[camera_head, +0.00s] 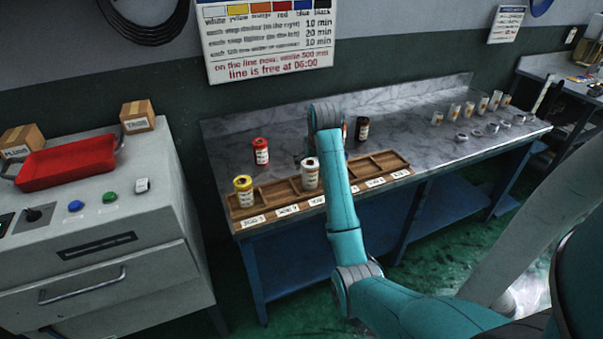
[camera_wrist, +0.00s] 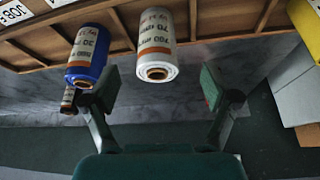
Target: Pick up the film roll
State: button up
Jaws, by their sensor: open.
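Several film rolls stand on the worktop, some in a wooden tray. In the head view a white roll (camera_head: 310,174) and a yellow roll (camera_head: 243,190) stand in the tray; a red roll (camera_head: 261,151) and a black roll (camera_head: 362,129) stand behind it. My gripper (camera_wrist: 158,88) is open and empty; my arm hides it in the head view. In the wrist view the white roll (camera_wrist: 155,40) appears between the fingers, near the fingertips, with no visible contact. A blue roll (camera_wrist: 90,50) is beside the left finger; whether they touch is unclear.
The wooden tray (camera_head: 399,174) has labelled compartments along the worktop's (camera_head: 400,113) front edge. Clear cups (camera_head: 468,109) and metal rings stand at the right. A grey cabinet (camera_head: 165,215) with a red tray (camera_head: 68,160) is on the left. A small dark roll (camera_wrist: 68,98) shows by the left finger.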

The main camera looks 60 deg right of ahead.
aim_at(311, 164)
jog(key=w+d+f, duration=0.2)
jog(key=shift+d+f, duration=0.1)
jog(key=shift+d, duration=0.25)
jog(key=shift+a+x, duration=0.2)
jog(key=shift+x, duration=2.65)
jog(key=shift+s+f, duration=0.1)
